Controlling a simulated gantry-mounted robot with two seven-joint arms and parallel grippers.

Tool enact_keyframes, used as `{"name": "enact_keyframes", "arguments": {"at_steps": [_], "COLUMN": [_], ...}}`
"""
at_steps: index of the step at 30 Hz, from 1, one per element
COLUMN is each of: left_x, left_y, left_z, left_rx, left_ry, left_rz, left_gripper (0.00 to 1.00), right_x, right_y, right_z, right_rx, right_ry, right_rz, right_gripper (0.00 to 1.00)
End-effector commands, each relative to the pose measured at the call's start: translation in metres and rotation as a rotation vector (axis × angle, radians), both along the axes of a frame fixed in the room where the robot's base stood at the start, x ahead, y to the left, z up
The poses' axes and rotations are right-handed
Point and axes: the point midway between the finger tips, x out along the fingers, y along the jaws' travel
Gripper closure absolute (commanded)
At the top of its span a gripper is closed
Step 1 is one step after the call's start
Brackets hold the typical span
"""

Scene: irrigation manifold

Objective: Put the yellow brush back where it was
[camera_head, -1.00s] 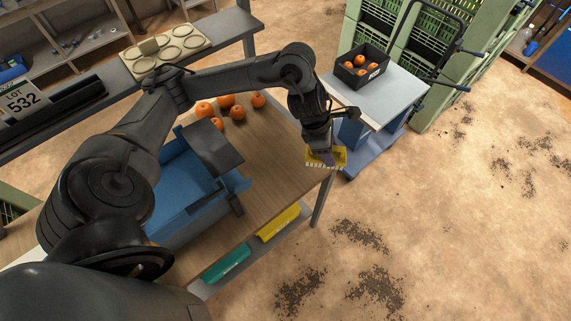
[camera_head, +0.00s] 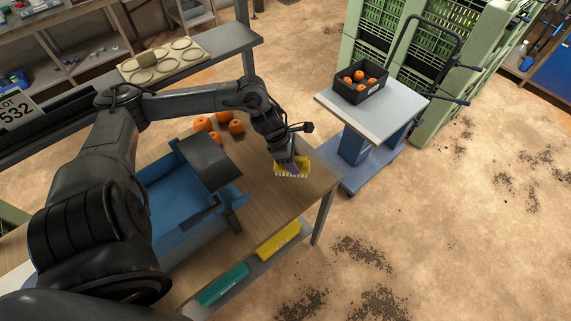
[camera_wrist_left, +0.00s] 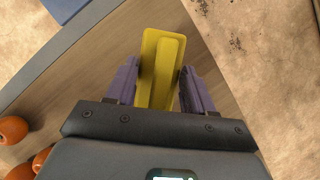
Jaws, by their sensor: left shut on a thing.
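The yellow brush (camera_head: 292,169) has pale bristles along its lower edge. My left gripper (camera_head: 287,160) is shut on it and holds it over the right end of the wooden table (camera_head: 262,196), bristles downward. Whether the bristles touch the table top, I cannot tell. In the left wrist view the brush (camera_wrist_left: 160,65) lies between the two purple fingers (camera_wrist_left: 157,85), with the table top below it. My right gripper is not in view.
Several orange fruits (camera_head: 236,127) lie on the table behind a blue machine (camera_head: 168,203). A grey cart (camera_head: 372,118) carries a black crate (camera_head: 360,92) of fruit. Yellow (camera_head: 278,240) and teal (camera_head: 222,284) bins sit on the lower shelf.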

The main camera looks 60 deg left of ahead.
Motion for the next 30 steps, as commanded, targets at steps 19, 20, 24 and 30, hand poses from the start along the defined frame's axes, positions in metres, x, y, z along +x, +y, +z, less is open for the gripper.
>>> {"name": "enact_keyframes", "arguments": {"at_steps": [19, 20, 24, 30], "left_x": [-0.01, -0.01, -0.01, -0.01], "left_y": [0.032, 0.032, 0.033, 0.033], "left_z": [-0.044, -0.048, -0.059, -0.06], "left_rx": [-0.003, -0.003, -0.001, 0.001], "left_ry": [0.0, -0.001, -0.003, -0.002], "left_rz": [0.002, 0.002, 0.001, -0.001], "left_gripper": [0.76, 0.76, 0.76, 0.76], "right_x": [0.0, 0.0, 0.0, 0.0], "right_y": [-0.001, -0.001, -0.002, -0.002], "right_z": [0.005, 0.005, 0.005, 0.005], "right_rx": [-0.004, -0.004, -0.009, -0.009], "right_ry": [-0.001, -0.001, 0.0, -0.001], "right_rz": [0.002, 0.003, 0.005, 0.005], "right_gripper": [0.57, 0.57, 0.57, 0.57]}}
